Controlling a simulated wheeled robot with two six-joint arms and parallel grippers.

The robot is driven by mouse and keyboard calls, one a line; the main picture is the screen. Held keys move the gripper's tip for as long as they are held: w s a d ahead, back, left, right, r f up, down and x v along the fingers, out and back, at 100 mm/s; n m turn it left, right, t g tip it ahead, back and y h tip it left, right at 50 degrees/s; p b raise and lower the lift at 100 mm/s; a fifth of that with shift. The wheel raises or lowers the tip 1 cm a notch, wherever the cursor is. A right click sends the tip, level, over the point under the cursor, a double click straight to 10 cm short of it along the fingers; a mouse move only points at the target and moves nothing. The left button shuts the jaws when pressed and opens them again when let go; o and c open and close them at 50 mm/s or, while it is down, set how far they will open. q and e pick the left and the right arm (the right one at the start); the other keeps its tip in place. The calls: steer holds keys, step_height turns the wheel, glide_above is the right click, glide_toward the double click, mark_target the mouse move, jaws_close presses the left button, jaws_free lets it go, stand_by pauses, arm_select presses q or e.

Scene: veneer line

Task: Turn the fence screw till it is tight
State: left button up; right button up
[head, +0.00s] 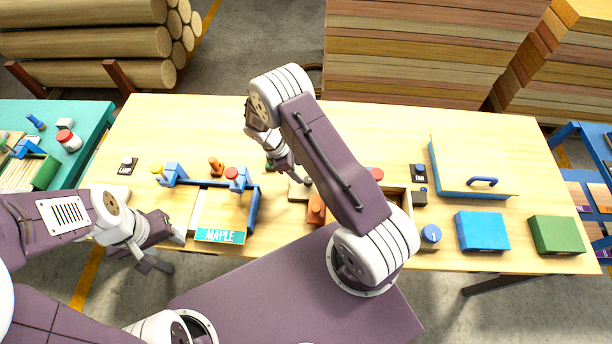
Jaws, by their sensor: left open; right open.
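A blue fence frame (253,208) stands on the left half of the wooden table. It has two blue posts, one with a yellow knob (157,168) and one with a red knob (232,173); I cannot tell which is the fence screw. A board labelled MAPLE (220,236) lies at the near side of the frame. My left gripper (170,250) is open and empty at the table's near edge, left of the label. My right gripper (296,178) is open, right of the fence and apart from both knobs. My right forearm hides part of the table's middle.
An orange piece (216,165) stands between the posts. Small blocks and an orange block (316,210) lie near my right arm.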

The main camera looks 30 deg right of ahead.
steer(key=p+x, duration=0.2)
steer(key=x, duration=0.4)
steer(key=shift+d+f, duration=0.15)
steer(key=shift+f, duration=0.05)
steer(key=shift+d+f, duration=0.15)
steer(key=shift+f, duration=0.3)
jaws_close()
